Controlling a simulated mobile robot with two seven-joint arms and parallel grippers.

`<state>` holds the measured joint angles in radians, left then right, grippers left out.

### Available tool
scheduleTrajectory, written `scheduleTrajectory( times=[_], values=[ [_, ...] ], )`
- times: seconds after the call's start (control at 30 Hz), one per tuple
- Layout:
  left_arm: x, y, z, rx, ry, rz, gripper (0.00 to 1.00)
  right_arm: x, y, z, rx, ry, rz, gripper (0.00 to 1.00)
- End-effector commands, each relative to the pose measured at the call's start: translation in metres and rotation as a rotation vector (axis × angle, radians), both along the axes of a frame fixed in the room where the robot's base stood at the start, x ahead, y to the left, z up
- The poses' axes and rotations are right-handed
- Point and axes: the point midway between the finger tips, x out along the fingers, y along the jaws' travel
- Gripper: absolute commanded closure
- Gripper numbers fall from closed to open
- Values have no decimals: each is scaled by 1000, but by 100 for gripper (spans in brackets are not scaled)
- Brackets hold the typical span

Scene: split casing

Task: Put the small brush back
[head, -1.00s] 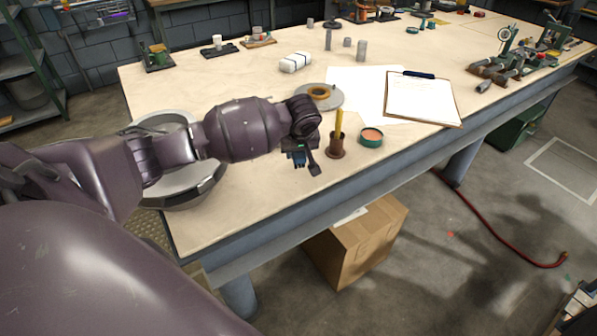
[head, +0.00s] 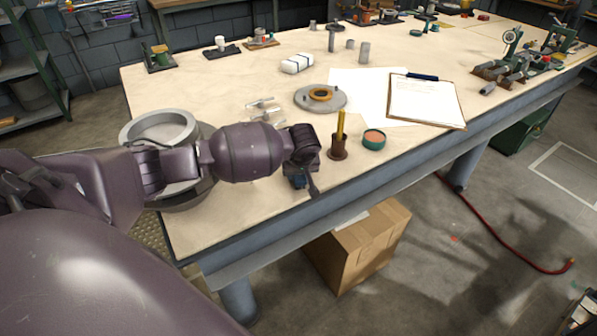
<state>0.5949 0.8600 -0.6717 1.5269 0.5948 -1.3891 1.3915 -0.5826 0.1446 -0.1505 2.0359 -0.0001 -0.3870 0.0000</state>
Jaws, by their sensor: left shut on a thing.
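My left gripper (head: 302,184) is over the near edge of the table, in front and to the left of a brown pot (head: 338,149). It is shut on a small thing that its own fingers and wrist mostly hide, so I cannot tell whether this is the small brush. A slim yellow handle (head: 341,124) stands upright in the brown pot, apart from the gripper. I cannot see what is at its lower end. My right gripper is out of view.
An open green tin with orange contents (head: 374,139) stands right of the pot. Behind are a grey disc with a brass ring (head: 320,97) and a clipboard (head: 427,101). A large grey round casing (head: 160,126) is partly behind my left arm. The front table strip is clear.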

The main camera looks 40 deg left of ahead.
Motion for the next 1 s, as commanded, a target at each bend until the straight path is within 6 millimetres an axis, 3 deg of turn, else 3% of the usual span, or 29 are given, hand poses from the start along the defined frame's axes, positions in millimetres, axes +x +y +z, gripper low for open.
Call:
scheduleTrajectory(
  times=[0.4,0.43,0.57,1.0],
  values=[
    [-1,-1,-12,-1,3,-1,93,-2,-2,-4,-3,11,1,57],
    [-1,-1,-12,-1,3,-1,58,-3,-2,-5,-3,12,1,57],
    [-3,0,-15,0,8,0,38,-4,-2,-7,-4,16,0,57],
    [-6,2,-19,4,21,5,37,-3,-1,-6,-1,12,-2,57]
  ],
)
